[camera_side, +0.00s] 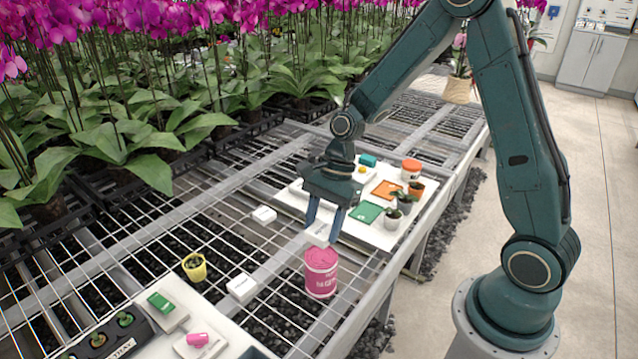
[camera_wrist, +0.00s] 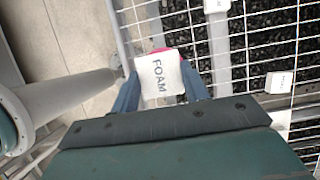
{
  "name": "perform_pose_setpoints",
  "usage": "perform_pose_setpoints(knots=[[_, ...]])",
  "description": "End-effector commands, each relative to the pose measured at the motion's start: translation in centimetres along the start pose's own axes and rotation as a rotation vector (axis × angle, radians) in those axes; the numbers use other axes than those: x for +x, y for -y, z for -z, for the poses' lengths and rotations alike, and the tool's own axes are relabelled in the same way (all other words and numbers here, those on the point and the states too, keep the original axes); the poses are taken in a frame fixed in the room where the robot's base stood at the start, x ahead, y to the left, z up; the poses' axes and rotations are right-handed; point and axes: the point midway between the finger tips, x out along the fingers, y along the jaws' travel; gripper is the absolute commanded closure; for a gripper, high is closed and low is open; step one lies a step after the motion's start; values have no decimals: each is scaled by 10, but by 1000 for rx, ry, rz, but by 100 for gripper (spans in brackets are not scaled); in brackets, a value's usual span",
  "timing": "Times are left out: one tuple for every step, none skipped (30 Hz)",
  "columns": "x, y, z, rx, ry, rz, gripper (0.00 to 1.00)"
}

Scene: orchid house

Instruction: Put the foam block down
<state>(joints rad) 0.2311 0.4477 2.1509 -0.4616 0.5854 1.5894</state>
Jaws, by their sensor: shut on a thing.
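The white foam block (camera_wrist: 158,72), lettered FOAM, is held between the two blue fingers of my gripper (camera_wrist: 160,88) in the wrist view. In the side view my gripper (camera_side: 322,228) points down over the bench, shut on the block (camera_side: 319,238). There the block is small and partly hidden by the fingers. It appears just above a pink tub (camera_side: 321,275); I cannot tell whether they touch. In the wrist view the tub's pink edge (camera_wrist: 159,50) shows behind the block.
A wire-mesh bench lies below. White boxes (camera_side: 242,288) (camera_side: 264,215) and a yellow pot (camera_side: 194,267) stand left of the tub. A white board (camera_side: 357,233) behind holds small pots, coloured pads and an orange-lidded tub (camera_side: 411,169). Another board with items is at the lower left.

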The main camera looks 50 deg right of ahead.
Motion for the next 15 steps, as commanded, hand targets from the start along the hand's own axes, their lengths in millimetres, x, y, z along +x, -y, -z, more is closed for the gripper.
perform_pose_setpoints(knots=[[5,0,2,1,0,-3,76],[8,0,3,2,0,-2,76],[10,0,4,2,1,-1,76],[11,0,4,1,0,-1,76],[12,0,5,1,0,-1,76],[13,0,5,0,0,0,76],[13,0,5,0,0,0,76],[13,0,5,0,0,0,76],[13,0,5,0,0,0,76],[13,0,5,0,0,0,76],[13,0,5,0,0,0,76],[14,0,6,0,0,0,76],[16,0,6,0,1,-1,76],[17,0,7,0,1,-1,76],[20,0,8,0,1,-1,76]])
